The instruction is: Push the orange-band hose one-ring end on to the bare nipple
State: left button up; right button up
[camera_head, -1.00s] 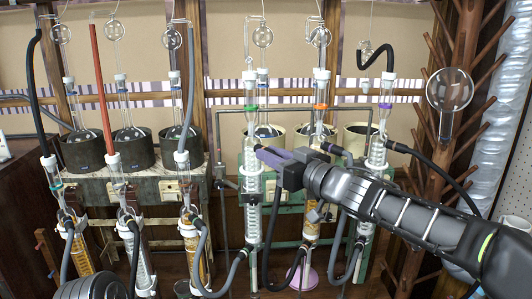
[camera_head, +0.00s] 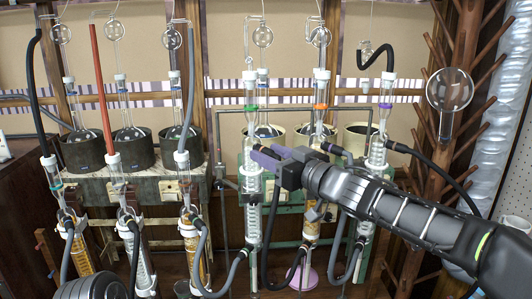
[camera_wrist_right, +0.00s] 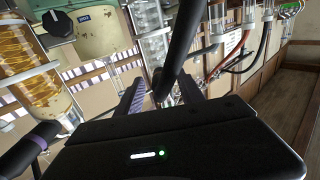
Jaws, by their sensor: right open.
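The orange-band condenser (camera_head: 320,107) stands upright in the middle of the right-hand group in the head view. My right gripper (camera_head: 263,158) is open in front of the green-band condenser (camera_head: 251,107), its purple-grey fingers spread. In the right wrist view the fingers (camera_wrist_right: 160,95) are apart, and a dark hose (camera_wrist_right: 183,42) runs down between or just beyond them; I cannot tell which. A short black hose end (camera_head: 333,149) shows beside the orange-band condenser above my wrist. I cannot make out the rings on any hose end or the bare nipple.
The purple-band condenser (camera_head: 385,108) is close on the right, with a black hose (camera_head: 430,167) leading off. Dark hoses hang below my right arm near a pink disc (camera_head: 304,278). A wooden peg rack (camera_head: 455,45) stands at right; another glassware group is at left.

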jog(key=v, duration=0.8)
jog(key=shift+b, duration=0.45)
jog(key=shift+w, duration=0.1)
